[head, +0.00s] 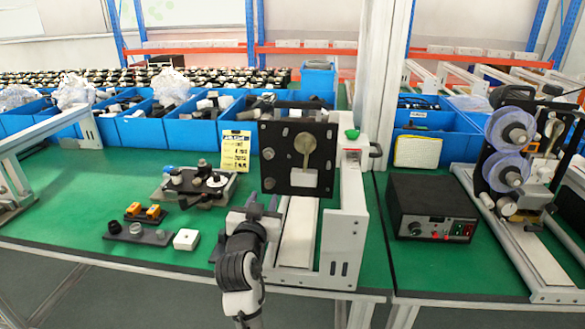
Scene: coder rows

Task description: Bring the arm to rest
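My arm (240,270) reaches up from the bottom centre of the head view, with a light grey link and dark joints. My gripper (261,206) is at its far end, low in front of a black square plate (283,138) on a light grey machine frame (345,230). The gripper is small and partly merges with the dark parts behind it. I cannot tell whether its fingers are apart or touch the machine. I see nothing clearly held in it.
A green bench (70,205) carries a fixture block (195,186), small parts, a white cube (186,239) and a yellow card (235,150) left of my arm. A black control box (432,208) and a reel machine (511,150) stand right. Blue bins (150,130) line the back.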

